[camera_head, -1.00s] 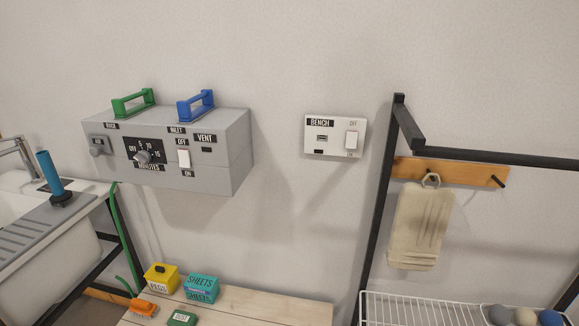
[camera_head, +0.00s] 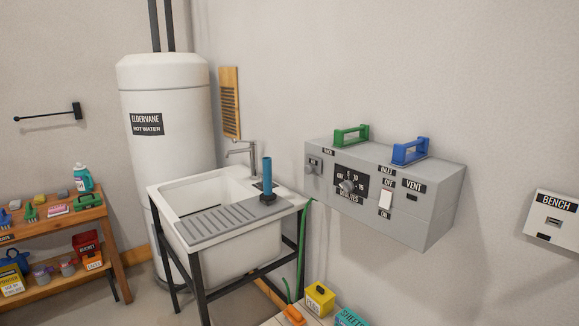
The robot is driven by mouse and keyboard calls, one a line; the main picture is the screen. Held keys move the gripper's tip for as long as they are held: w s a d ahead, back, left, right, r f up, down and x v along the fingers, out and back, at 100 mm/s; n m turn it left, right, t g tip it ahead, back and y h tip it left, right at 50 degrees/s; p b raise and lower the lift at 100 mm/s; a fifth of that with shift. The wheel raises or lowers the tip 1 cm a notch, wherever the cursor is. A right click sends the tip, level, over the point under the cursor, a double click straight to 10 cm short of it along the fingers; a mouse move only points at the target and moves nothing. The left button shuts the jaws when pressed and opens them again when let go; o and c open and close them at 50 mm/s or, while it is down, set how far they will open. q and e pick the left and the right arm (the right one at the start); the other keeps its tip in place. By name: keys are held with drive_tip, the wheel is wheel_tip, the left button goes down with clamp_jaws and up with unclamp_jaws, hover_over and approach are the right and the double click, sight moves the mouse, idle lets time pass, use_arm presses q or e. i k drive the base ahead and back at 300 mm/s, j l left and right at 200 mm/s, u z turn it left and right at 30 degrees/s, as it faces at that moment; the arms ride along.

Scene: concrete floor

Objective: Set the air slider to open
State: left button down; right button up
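No control that I can read as an air slider shows in the head view. A grey control box (camera_head: 425,215) is fixed to the wall right of centre. Its front has a small grey control (camera_head: 312,167) at the left, whose label is too small to read. Beside it are a round minutes dial (camera_head: 347,187), a white inlet rocker switch (camera_head: 385,199) marked OFF above and ON below, and a small dark window under a VENT label (camera_head: 413,185). Neither of my grippers is in view.
A sink (camera_head: 215,190) on a black frame stands left of the box, before a white hot water tank (camera_head: 165,85). A slatted wooden panel (camera_head: 229,102) hangs behind. A wooden shelf unit (camera_head: 75,218) stands at far left. A BENCH switch plate (camera_head: 553,222) is at right.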

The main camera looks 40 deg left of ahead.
sight(312, 164)
drive_tip(key=u, duration=1)
